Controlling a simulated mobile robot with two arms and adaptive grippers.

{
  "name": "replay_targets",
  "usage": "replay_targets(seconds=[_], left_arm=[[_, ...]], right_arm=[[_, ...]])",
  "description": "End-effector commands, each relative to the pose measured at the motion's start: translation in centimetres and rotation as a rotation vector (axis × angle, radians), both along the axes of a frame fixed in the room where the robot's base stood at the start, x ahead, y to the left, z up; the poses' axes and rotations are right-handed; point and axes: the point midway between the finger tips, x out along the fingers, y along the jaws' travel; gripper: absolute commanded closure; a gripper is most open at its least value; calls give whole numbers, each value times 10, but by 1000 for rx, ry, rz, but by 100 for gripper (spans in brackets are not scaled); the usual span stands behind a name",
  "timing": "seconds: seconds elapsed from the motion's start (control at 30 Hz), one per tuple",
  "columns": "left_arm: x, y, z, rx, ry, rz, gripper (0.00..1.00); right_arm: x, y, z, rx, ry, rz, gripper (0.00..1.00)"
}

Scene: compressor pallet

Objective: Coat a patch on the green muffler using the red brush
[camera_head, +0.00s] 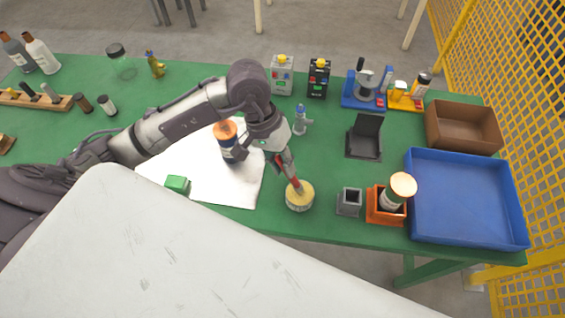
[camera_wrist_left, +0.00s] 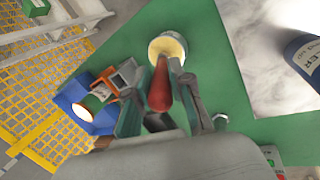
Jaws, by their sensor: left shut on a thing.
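My left gripper (camera_head: 290,172) is shut on the red brush (camera_head: 296,185), which stands nearly upright with its lower end at the round pot (camera_head: 299,203) of pale yellow stuff. In the left wrist view the red handle (camera_wrist_left: 159,88) sits between my fingers and points towards the pot (camera_wrist_left: 167,46). The bristles are hidden, so I cannot tell how deep they reach. A small green block (camera_head: 177,184) lies at the near edge of the white sheet; I cannot tell for sure that it is the green muffler. My right gripper is not in view.
A dark bottle with an orange top (camera_head: 226,146) stands on the white sheet (camera_head: 210,184) beside my arm. Right of the pot are a grey holder (camera_head: 349,202), an orange holder (camera_head: 372,213) with a can, a blue tray (camera_head: 463,160) and a brown box (camera_head: 462,110).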

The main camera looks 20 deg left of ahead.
Motion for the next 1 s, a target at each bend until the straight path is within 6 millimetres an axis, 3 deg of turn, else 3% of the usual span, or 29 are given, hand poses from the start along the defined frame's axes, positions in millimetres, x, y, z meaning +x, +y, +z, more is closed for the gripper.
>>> replay_targets(seconds=[1.0], left_arm=[[-1, 0, -2, 1, 3, 0, 100]], right_arm=[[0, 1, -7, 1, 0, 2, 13]])
